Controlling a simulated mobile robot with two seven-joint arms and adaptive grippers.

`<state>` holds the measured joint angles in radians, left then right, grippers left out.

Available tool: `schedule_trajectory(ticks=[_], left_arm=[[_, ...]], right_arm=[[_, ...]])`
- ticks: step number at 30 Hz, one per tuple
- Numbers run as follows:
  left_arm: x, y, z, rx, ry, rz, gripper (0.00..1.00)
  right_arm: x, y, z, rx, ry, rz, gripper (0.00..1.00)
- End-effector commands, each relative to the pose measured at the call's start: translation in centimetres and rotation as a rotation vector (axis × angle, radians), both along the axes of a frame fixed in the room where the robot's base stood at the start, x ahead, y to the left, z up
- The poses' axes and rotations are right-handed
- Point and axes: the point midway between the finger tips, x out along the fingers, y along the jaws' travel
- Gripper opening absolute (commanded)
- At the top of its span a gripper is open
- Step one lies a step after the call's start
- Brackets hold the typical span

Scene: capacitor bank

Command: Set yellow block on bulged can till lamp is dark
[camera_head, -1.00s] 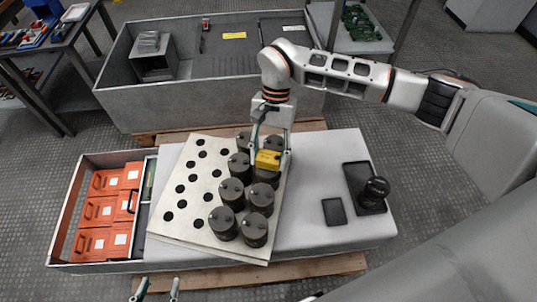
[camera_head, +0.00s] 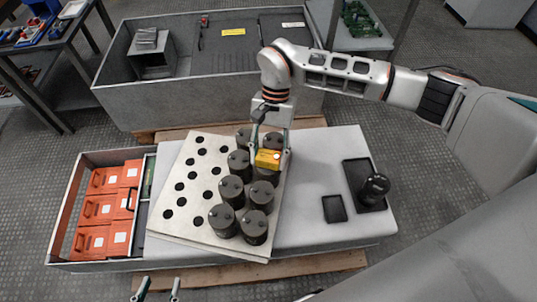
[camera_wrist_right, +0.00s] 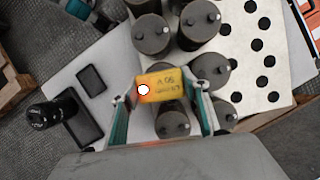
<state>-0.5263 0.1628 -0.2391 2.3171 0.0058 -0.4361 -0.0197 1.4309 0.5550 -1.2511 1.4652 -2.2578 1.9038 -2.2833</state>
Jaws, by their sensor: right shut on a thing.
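The yellow block (camera_head: 267,160) is between the fingers of my right gripper (camera_head: 270,154), over the right column of dark cans on the pale perforated plate (camera_head: 180,228). In the right wrist view the yellow block (camera_wrist_right: 165,84) bears dark lettering, and its round lamp (camera_wrist_right: 143,90) glows white with an orange rim. A can (camera_wrist_right: 172,121) is partly hidden under the block. I cannot tell whether they touch, or which can is bulged. My left gripper (camera_head: 159,288) is at the bottom edge, fingertips apart and empty.
Several cans, such as this one (camera_head: 231,189), stand close around the block. Orange boxes (camera_head: 98,210) fill a bin at left. A black tray with a dark knobbed object (camera_head: 375,187) and a small black tray (camera_head: 334,209) lie at right. A grey crate (camera_head: 190,108) stands behind.

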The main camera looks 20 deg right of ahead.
Motion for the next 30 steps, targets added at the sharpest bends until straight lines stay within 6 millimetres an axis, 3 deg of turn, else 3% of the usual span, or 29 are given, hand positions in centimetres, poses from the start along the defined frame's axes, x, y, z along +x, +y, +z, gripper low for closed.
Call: schedule_trajectory(ticks=[7, 8, 10, 22, 26, 30], left_arm=[[0.0, 0.0, 0.0, 0.000, 0.000, 0.000, 0.40], [0.0, 0.0, 0.0, 0.000, 0.000, 0.000, 0.40], [0.0, 0.0, 0.0, 0.000, 0.000, 0.000, 0.40], [0.0, 0.1, -0.1, 0.000, 0.002, 0.002, 0.40], [0.0, 0.0, -0.1, 0.000, 0.001, 0.001, 0.40], [0.0, 0.0, 0.0, 0.000, 0.000, 0.001, 0.40]], right_arm=[[0.0, 0.0, 0.0, 0.001, -0.001, 0.000, 0.20], [0.0, 0.0, 0.0, 0.001, -0.001, 0.000, 0.48], [0.0, 0.0, 0.0, 0.001, -0.001, 0.000, 0.65], [0.1, -0.1, 0.2, 0.000, -0.001, 0.000, 0.65], [0.7, -0.5, 1.6, -0.001, -0.005, -0.001, 0.65], [1.5, -1.0, 4.1, -0.001, -0.006, -0.001, 0.65]])
